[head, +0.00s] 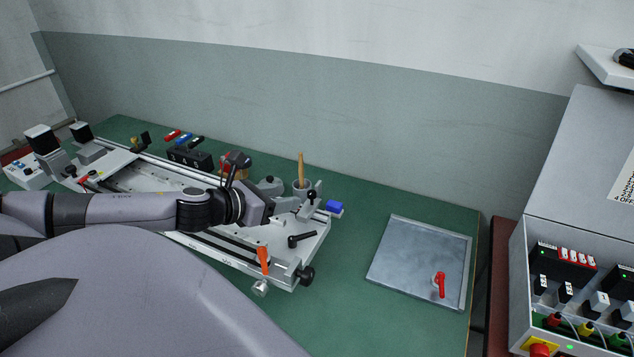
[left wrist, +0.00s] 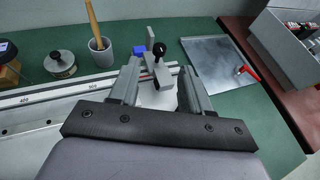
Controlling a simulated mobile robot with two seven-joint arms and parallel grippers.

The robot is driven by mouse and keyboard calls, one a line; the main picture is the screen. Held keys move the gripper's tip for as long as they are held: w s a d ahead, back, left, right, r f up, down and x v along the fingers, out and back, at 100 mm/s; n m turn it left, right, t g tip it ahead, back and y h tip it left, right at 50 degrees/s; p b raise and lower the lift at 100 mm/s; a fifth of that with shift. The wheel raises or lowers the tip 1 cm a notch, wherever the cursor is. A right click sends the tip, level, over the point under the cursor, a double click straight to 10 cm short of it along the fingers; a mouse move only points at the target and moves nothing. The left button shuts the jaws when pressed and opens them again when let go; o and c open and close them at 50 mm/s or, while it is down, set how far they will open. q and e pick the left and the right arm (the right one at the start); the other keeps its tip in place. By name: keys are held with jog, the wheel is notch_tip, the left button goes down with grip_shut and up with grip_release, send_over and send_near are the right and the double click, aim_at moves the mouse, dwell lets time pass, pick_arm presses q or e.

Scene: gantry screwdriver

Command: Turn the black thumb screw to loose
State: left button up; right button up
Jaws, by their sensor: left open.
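A black ball-headed knob (head: 311,195) stands on a grey block at the right end of the long silver rail fixture (head: 322,240); it also shows in the left wrist view (left wrist: 159,49). A round black knob (head: 306,275) sits low on the fixture's front right corner, and a black lever (head: 300,239) lies on its end plate. I cannot tell which of these is the thumb screw. My left gripper (head: 283,206) is open and empty just left of the ball knob. In the left wrist view the ball knob appears beyond and between the fingers (left wrist: 160,80), apart from them.
An orange lever (head: 263,260) stands at the fixture's front edge. A grey cup (head: 300,188) with a wooden handle and a blue block (head: 334,207) stand near the knob. A metal plate with a red lever (head: 440,284) lies right. Green table between is clear.

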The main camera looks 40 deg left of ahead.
aim_at(310, 193)
pick_arm(q)
jog(key=shift+b+x, duration=1.8)
jog(key=shift+x, duration=0.4)
jog(key=shift+b+x, duration=0.3)
jog(key=shift+x, duration=0.85)
pick_arm(e)
jog(key=shift+s+f, duration=0.25)
jog(key=shift+f, duration=0.9)
jog(key=shift+s+f, duration=0.25)
jog(key=shift+f, duration=0.9)
pick_arm(q)
grip_shut()
